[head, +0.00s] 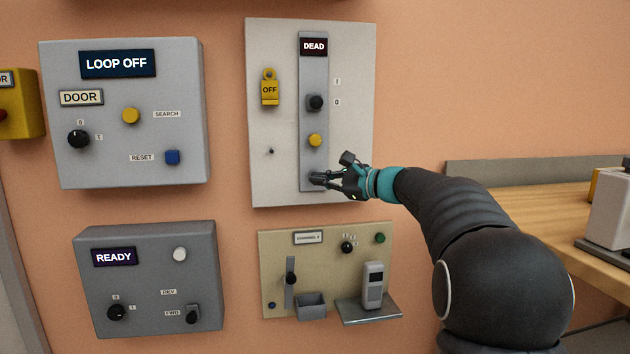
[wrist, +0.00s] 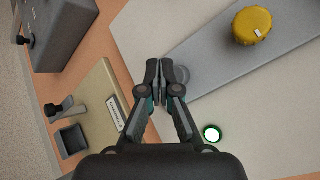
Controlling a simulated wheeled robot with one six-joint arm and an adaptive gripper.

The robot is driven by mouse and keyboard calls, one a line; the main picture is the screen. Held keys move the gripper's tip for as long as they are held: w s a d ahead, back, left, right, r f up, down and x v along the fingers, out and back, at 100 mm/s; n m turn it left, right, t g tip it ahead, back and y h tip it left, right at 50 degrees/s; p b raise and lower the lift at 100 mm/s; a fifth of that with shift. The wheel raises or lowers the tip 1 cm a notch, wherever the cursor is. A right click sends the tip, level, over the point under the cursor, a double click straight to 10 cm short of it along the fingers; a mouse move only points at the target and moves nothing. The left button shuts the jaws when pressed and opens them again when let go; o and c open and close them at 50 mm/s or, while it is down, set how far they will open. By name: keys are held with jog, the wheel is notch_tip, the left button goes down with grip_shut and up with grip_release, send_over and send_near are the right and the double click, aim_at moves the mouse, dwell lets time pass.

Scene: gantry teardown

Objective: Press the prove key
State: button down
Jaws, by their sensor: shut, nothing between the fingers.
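My gripper (head: 318,179) is shut and empty at the lower end of this strip. In the wrist view the fingertips (wrist: 160,70) are together beside a grey round key (wrist: 183,74), partly hidden by them; I cannot tell whether they touch it. A yellow button (head: 315,140) is above my gripper on the strip. A white round button with a green ring (wrist: 212,133) shows in the wrist view. No label reading prove is visible.
A black knob (head: 316,102) and a yellow OFF tag (head: 269,88) are higher on the panel. Grey boxes reading LOOP OFF (head: 185,80) and READY (head: 200,260) hang left. A beige panel (head: 270,250) with a handset is below. A wooden bench (head: 530,205) stands right.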

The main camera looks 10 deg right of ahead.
jog(key=shift+s, duration=0.25)
jog(key=shift+s+b, duration=1.6)
jog(key=shift+s, duration=1.35)
